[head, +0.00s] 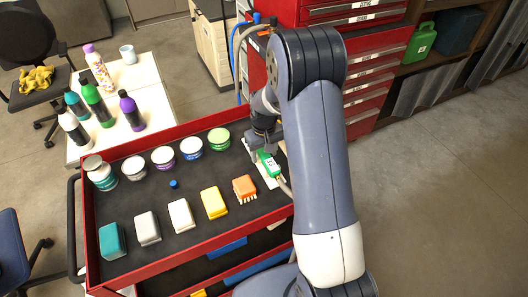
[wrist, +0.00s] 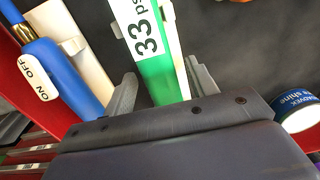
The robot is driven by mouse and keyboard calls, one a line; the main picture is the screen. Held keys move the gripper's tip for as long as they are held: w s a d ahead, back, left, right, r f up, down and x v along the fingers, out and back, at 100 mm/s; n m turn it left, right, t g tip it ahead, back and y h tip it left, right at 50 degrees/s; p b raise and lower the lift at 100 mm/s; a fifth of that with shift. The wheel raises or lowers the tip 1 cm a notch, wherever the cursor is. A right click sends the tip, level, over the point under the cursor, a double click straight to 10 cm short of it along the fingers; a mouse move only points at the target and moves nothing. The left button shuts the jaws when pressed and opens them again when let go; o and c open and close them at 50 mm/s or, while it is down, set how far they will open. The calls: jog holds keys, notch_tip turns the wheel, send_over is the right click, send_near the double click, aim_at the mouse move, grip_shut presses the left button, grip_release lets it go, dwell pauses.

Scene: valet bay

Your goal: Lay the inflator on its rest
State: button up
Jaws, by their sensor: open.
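The green inflator (head: 267,160), with a white "33 psi" label, lies on a narrow white rest (head: 257,168) at the right side of the dark-topped cart. A hose leads from its near end. In the wrist view the inflator (wrist: 158,70) lies between my gripper's two fingers, with a pale strip of the rest (wrist: 176,50) along its edge. My gripper (head: 262,142) is open around the inflator's far end, low over the cart top. Gaps show between the fingers and the green body. My arm hides part of the cart's right side in the head view.
A blue tool (wrist: 62,75) with an ON/OFF tag lies left of the inflator in the wrist view, beside a pale strip. Several tins (head: 163,158) and brushes or blocks (head: 181,214) stand on the cart. The red rim (head: 190,262) edges it.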

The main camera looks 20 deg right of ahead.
jog(key=shift+r, duration=0.15)
jog(key=shift+r+p, duration=0.25)
jog(key=shift+p, duration=0.1)
notch_tip(320, 180, up, 12)
jog(key=shift+r+b, duration=0.2)
jog(key=shift+b, duration=0.1)
